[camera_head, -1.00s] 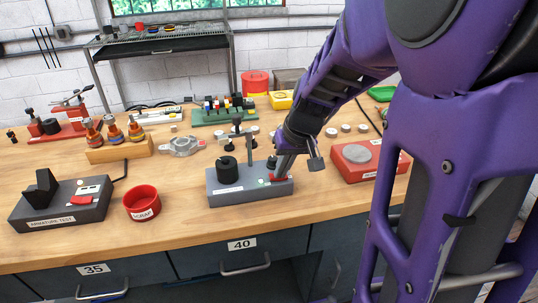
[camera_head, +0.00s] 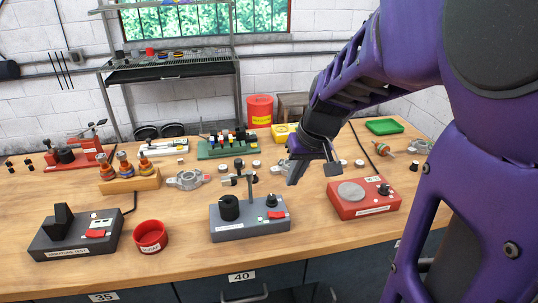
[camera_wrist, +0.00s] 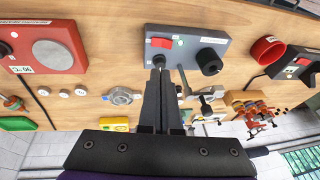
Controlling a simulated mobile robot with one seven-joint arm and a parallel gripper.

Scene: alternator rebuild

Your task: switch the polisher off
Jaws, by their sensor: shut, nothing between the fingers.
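A grey machine (camera_head: 250,226), which I take to be the polisher though its label is unreadable, stands at the middle front of the bench. It carries a black cylinder (camera_head: 229,207), an upright post, a black knob (camera_head: 271,200), a red switch (camera_head: 277,215) and a small green spot. I cannot tell the switch's position. My gripper (camera_head: 292,182) is shut and empty, above and behind the knob's end of the machine. In the wrist view, the closed fingertips (camera_wrist: 160,70) appear beside the knob, close to the red switch (camera_wrist: 161,42). Contact is not visible.
A red box with a round grey plate (camera_head: 350,192) stands to the right. A red cup (camera_head: 150,236) and a grey test stand (camera_head: 75,236) are to the left. Housings, a wooden rack (camera_head: 130,184) and small round parts lie behind.

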